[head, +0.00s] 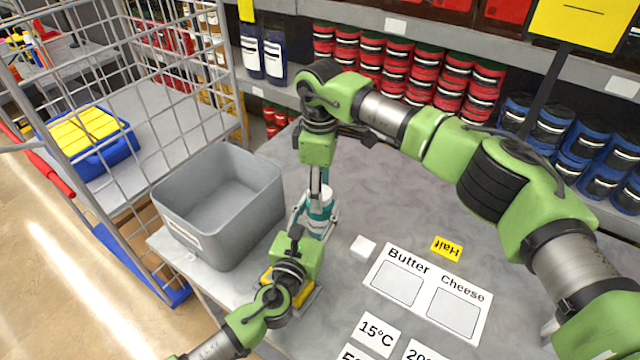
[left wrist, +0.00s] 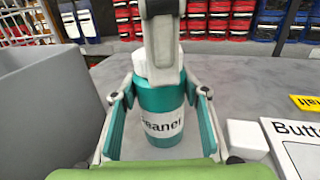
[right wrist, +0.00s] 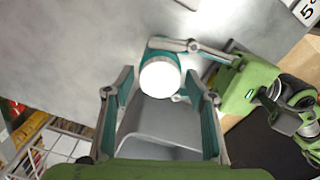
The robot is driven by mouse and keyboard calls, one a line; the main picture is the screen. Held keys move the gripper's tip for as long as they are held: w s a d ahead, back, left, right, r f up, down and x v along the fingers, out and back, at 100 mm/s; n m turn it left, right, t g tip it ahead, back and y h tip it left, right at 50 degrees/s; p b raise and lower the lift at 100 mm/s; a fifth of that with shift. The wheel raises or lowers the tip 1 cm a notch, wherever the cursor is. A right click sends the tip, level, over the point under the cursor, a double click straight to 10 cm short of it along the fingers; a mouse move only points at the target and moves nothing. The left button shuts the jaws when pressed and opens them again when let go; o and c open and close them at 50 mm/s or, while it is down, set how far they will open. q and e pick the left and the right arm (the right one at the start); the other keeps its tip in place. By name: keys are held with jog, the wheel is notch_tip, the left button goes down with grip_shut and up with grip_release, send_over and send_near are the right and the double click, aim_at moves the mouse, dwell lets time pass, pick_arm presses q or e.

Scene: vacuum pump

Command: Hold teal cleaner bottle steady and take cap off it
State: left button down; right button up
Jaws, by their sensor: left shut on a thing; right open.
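The teal cleaner bottle (head: 315,223) stands upright on the grey table, with its white label (left wrist: 163,126) partly showing. Its white cap (right wrist: 160,77) is on top. My left gripper (left wrist: 160,118) is shut on the bottle's body from the front, one finger on each side. My right gripper (right wrist: 160,88) points down from above and is open, its fingers spread to either side of the cap. One of its fingers hides part of the cap in the left wrist view (left wrist: 140,65). I cannot tell whether any right finger touches the cap.
A grey bin (head: 220,250) stands left of the bottle. A small white block (head: 363,246), a yellow "Half" card (head: 446,248) and a Butter/Cheese board (head: 410,318) lie to the right. A wire cage cart (head: 150,120) is at the left; shelves with cans stand behind.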

jog(key=shift+c, duration=0.4)
jog(key=c, duration=1.1)
